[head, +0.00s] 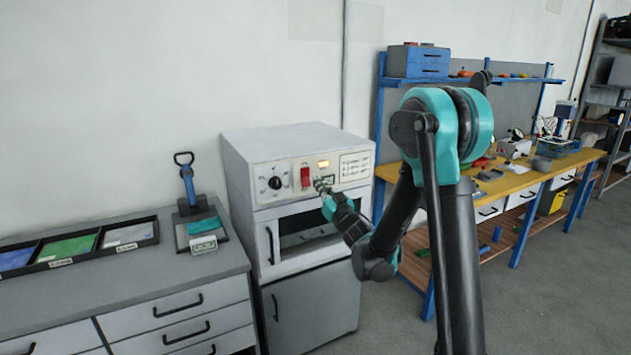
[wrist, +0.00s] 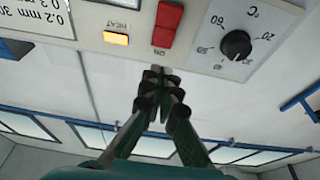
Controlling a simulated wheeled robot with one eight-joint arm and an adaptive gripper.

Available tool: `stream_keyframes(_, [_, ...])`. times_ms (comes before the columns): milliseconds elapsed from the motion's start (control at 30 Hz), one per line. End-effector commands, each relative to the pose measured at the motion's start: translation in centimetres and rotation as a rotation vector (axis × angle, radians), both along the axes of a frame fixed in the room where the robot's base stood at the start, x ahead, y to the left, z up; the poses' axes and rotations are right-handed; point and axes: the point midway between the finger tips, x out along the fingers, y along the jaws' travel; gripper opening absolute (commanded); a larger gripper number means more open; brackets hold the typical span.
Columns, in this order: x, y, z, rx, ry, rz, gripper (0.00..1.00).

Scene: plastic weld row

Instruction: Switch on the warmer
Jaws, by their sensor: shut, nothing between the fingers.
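The warmer (head: 237,180) is a pale grey cabinet with a control panel on its upper front. Its red rocker switch (head: 305,177) is left of my gripper (head: 323,184). In the wrist view, which is upside down, the red switch (wrist: 167,24) has an "ON" label at one end. The heat lamp (head: 323,164) glows amber, and it is also bright in the wrist view (wrist: 116,38). My gripper (wrist: 160,72) is shut and empty, its fingertips close to the switch's ON end. I cannot tell whether they touch the panel.
A dial (head: 275,183) sits left of the switch. The warmer's open-fronted compartment (head: 306,234) is below the panel. A grey drawer counter (head: 130,285) with a hand tool (head: 188,185) stands at left. A yellow-topped workbench (head: 540,175) is at right, with clear floor before it.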

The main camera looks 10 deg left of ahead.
Motion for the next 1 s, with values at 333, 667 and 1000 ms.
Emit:
stream_keyframes(333, [-4.7, -3.2, 0.1, -0.001, 0.000, -0.001, 0.00])
stream_keyframes(667, [-5.9, -4.0, 0.1, 0.000, 0.000, 0.000, 0.00])
stream_keyframes(1000, [-5.4, -5.6, 0.0, -0.008, 0.031, -0.055, 0.00])
